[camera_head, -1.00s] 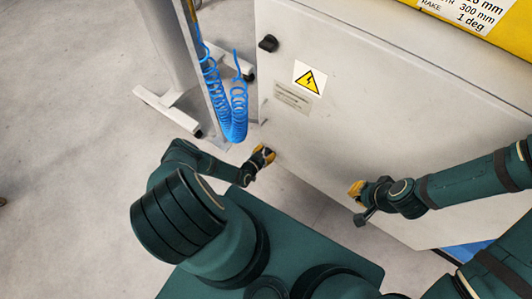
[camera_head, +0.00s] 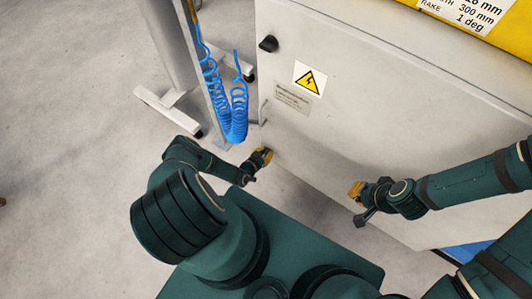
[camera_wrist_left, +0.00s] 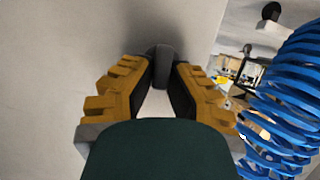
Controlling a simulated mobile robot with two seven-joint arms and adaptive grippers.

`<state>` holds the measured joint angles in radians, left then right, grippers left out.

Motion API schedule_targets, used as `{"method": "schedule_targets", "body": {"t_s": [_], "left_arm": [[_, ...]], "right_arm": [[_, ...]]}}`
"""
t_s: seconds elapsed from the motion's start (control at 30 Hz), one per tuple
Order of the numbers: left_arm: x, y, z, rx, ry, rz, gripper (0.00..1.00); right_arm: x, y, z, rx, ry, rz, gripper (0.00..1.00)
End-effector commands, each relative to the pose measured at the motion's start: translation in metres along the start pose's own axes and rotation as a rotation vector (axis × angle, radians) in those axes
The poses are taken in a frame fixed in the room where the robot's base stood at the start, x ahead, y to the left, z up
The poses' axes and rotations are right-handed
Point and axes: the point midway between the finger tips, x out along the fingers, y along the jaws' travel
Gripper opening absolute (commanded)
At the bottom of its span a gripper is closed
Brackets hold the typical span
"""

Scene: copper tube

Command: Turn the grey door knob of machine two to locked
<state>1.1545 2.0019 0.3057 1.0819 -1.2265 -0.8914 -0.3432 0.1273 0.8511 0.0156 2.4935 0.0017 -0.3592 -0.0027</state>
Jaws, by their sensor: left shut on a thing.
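The grey door knob (camera_wrist_left: 163,66) shows in the left wrist view, upright on the pale door face, between the two yellow fingers. My left gripper (camera_wrist_left: 164,78) is shut on this knob near its fingertips. In the head view my left gripper (camera_head: 264,155) is at the lower left edge of the white machine door (camera_head: 370,130), and it hides the knob there. My right gripper (camera_head: 356,190) is in front of the door's lower middle, away from the knob. It is too small to tell whether it is open.
A black knob (camera_head: 268,43) sits at the door's upper left, above a yellow warning sign (camera_head: 309,78) and a small label (camera_head: 292,98). A coiled blue hose (camera_head: 238,110) hangs beside the door's left edge, close to my left gripper. Open floor (camera_head: 70,190) lies to the left.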

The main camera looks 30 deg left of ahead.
Motion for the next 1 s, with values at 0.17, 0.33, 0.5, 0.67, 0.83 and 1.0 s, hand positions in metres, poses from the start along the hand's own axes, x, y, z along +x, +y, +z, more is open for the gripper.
{"method": "schedule_targets", "body": {"t_s": [0.17, 0.33, 0.5, 0.67, 0.83, 1.0], "left_arm": [[0.0013, -0.0018, 0.0011, -0.108, -0.005, 0.048, 0.0], [0.0013, -0.0029, 0.0018, -0.227, -0.005, 0.097, 0.0], [0.0015, -0.0039, 0.0024, -0.334, -0.006, 0.141, 0.0], [0.0016, -0.0048, 0.0027, -0.414, -0.006, 0.171, 0.0], [0.0017, -0.0047, 0.0028, -0.465, -0.005, 0.193, 0.0], [0.0016, -0.0041, 0.0033, -0.487, -0.006, 0.202, 0.0]], "right_arm": [[0.0005, 0.0002, 0.0001, 0.0, 0.0, 0.0, 0.0], [0.0006, 0.0002, 0.0001, 0.0, 0.0, 0.0, 0.0], [0.0006, 0.0002, 0.0001, 0.0, 0.0, 0.0, 0.0], [0.0006, 0.0002, 0.0001, 0.0, 0.0, 0.0, 0.0], [0.0006, 0.0002, 0.0, 0.0, 0.0, 0.0, 0.0], [0.0006, 0.0002, 0.0001, 0.0, 0.0, 0.0, 0.0]]}}
